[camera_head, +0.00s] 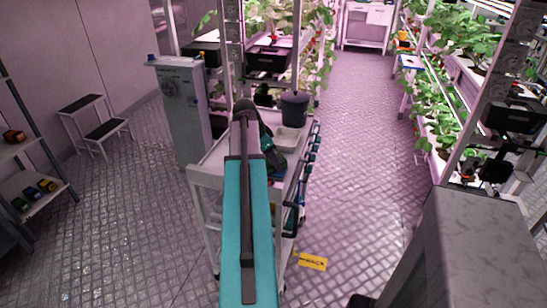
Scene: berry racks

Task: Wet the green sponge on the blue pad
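My teal and black arm reaches from the bottom of the head view over a white cart. A dark joint of it stands over the cart top, and a short dark and teal part shows just right of it. My gripper's fingers cannot be made out; they seem hidden behind the arm. I cannot pick out a green sponge for certain. A small blue-edged surface (410,62) stands by the right rack, too far to tell whether it is the blue pad. The cart (207,172) carries a dark grey bucket (294,108) and a pale tray (288,140).
A grey cabinet (183,112) stands left of the cart. Plant racks (447,125) line the right side. A step stool (97,125) and a shelf (32,185) with small coloured items are at left. A yellow sign (312,262) lies near the cart. The right-hand aisle floor is clear.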

